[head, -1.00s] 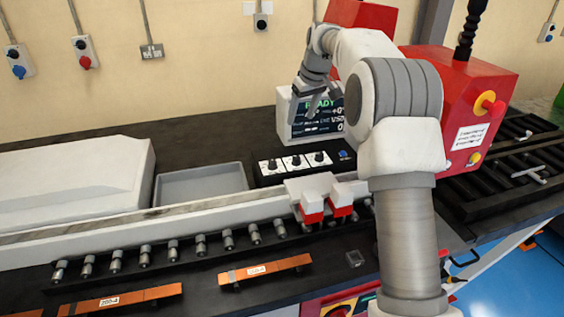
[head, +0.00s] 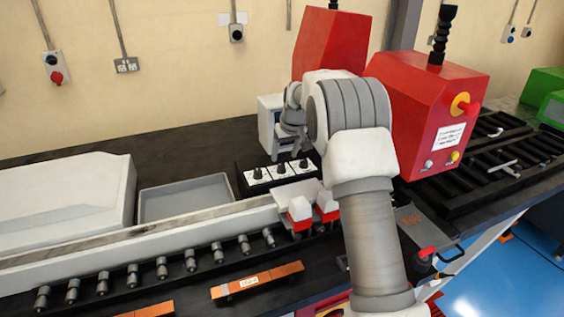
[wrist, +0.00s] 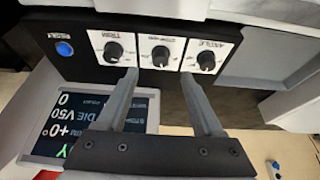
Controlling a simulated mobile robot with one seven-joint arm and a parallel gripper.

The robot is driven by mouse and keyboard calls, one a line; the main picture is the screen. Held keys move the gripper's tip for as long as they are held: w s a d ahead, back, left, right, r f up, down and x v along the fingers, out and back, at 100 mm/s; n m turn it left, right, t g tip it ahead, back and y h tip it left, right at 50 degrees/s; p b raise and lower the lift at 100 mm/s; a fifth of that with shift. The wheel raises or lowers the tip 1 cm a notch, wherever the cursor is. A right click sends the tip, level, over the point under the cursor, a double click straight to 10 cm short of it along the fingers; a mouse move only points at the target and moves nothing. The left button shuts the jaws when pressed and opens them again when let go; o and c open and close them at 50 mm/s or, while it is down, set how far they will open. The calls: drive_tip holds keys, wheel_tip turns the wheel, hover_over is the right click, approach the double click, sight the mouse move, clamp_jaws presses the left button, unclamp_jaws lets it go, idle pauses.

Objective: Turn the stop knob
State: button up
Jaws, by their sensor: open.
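The stop knob (wrist: 160,55) is the middle of three black knobs on a black control box (wrist: 75,60). In the wrist view it sits on a white label plate, between the trim knob (wrist: 113,49) and the angle knob (wrist: 206,61). The stop knob (head: 280,169) also shows in the head view, in the middle of the row. My gripper (wrist: 160,78) is open and empty. In the wrist view its fingertips lie on either side of the stop knob's line; contact is not visible. In the head view my gripper (head: 287,156) is just above and behind the knobs.
A display (wrist: 75,128) stands beside the box, and a blue button (wrist: 64,48) is on the box. A grey tray (head: 185,197) lies left of the box. Red-tipped clamps (head: 301,213) stand in front. Red machine housings (head: 425,110) rise to the right.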

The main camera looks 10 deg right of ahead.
sight(282, 166)
drive_tip(key=shift+p+x, duration=0.4)
drive_tip(key=shift+x, duration=2.65)
clamp_jaws()
